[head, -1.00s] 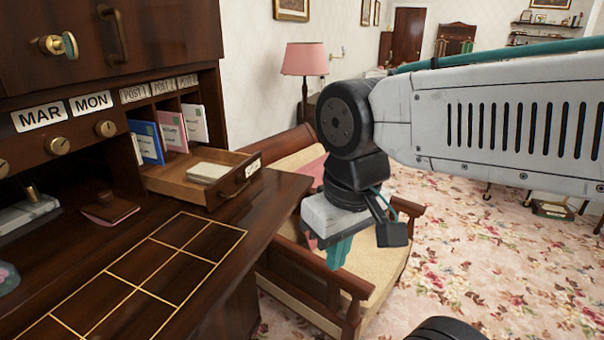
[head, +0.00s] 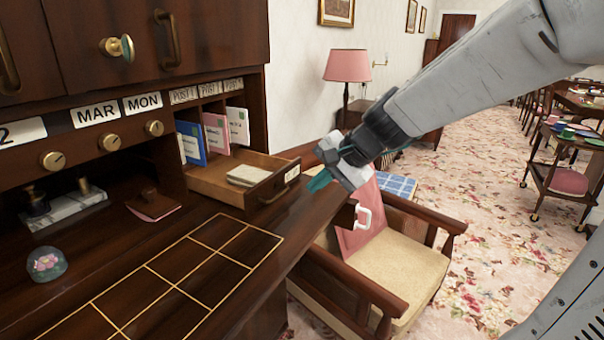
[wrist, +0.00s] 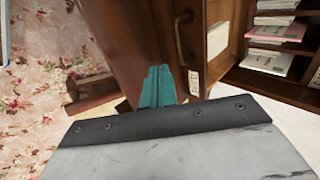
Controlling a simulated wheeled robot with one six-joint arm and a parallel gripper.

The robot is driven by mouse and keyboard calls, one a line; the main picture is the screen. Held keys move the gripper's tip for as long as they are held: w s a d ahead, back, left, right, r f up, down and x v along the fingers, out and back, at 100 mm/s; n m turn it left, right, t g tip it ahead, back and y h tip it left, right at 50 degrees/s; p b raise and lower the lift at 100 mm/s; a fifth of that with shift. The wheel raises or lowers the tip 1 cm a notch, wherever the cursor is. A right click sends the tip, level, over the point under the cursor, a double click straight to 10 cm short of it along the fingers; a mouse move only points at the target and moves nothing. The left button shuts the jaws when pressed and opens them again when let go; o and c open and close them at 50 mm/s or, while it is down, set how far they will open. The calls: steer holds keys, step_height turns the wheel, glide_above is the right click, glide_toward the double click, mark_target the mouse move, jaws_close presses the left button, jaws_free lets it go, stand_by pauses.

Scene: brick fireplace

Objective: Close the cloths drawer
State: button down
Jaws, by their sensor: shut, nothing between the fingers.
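The cloths drawer (head: 222,184) is a small wooden drawer pulled out of the desk below the letter slots. A pale folded stack (head: 249,175) lies in it. Its front carries a dark handle and a small white label, seen in the head view. In the wrist view, a drawer front with a brass-coloured handle (wrist: 182,40) and a pale label is close to the fingers. My gripper (head: 319,181) has teal fingers, shut and empty. In the head view it is just right of the drawer front, and a gap shows between them.
Blue, pink and white envelopes (head: 216,133) stand in slots behind the drawer. The desktop with a gold grid (head: 187,270) is clear in front. An armchair (head: 395,262) stands right of the desk. A glass paperweight (head: 46,264) sits at left.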

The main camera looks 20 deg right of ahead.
steer(key=x, duration=0.4)
steer(key=shift+a, duration=0.1)
steer(key=w+a, duration=0.1)
steer(key=w+a+f, duration=0.1)
steer(key=shift+w, duration=0.35)
steer(key=shift+w+a, duration=0.2)
steer(key=shift+w, duration=0.1)
steer(key=shift+w, duration=0.1)
